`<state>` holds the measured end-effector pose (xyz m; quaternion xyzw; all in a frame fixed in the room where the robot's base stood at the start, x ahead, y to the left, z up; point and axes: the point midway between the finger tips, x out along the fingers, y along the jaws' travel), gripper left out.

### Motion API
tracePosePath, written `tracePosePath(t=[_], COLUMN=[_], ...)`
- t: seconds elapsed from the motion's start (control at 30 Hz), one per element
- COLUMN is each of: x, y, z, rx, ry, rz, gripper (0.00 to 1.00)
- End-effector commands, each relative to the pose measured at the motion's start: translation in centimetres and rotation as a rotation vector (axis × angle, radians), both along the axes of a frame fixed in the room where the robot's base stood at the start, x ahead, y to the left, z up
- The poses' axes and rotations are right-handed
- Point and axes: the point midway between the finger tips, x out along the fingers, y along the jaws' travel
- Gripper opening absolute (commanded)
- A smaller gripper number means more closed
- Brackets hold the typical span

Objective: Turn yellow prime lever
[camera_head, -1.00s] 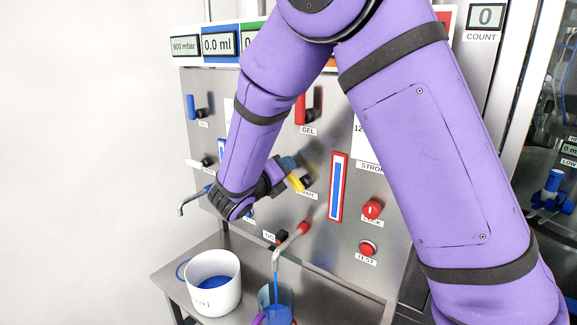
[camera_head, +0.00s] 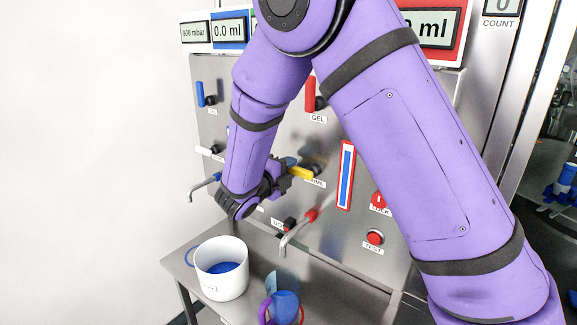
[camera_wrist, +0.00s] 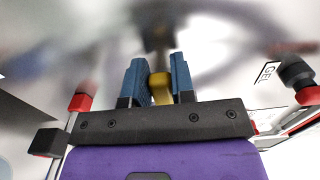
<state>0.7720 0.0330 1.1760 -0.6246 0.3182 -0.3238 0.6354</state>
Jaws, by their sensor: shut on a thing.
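The yellow prime lever (camera_head: 301,173) is on the grey panel beside its partly covered label, close to level and slanting slightly down to the right. My gripper (camera_head: 284,170) is at the lever's left end, with my purple forearm above it. In the wrist view the yellow lever (camera_wrist: 160,90) sits between the two blue finger pads of my gripper (camera_wrist: 159,78), which are shut on it. The dark pivot behind it is blurred.
A red lever (camera_head: 310,94) is above and a red-tipped spout (camera_head: 298,228) below. A white bucket (camera_head: 221,270) with blue contents and a jug (camera_head: 285,305) stand on the metal shelf (camera_head: 245,317). A blue lever (camera_head: 200,93) is at the upper left.

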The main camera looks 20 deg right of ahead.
Motion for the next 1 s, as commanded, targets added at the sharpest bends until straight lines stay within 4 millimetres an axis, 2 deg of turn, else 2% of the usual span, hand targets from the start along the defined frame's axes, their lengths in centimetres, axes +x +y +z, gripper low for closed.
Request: tracePosePath(t=[0.57, 0.6, 0.7, 1.0], x=[-0.05, -0.05, -0.04, -0.08], y=[0.08, 0.08, 0.07, 0.14], z=[-0.31, -0.31, -0.3, -0.23], rx=[-0.019, -0.019, -0.019, -0.019], ry=[0.029, 0.029, 0.029, 0.027], rz=[0.001, 0.001, 0.001, 0.001], gripper=[0.0, 0.28, 0.49, 0.49])
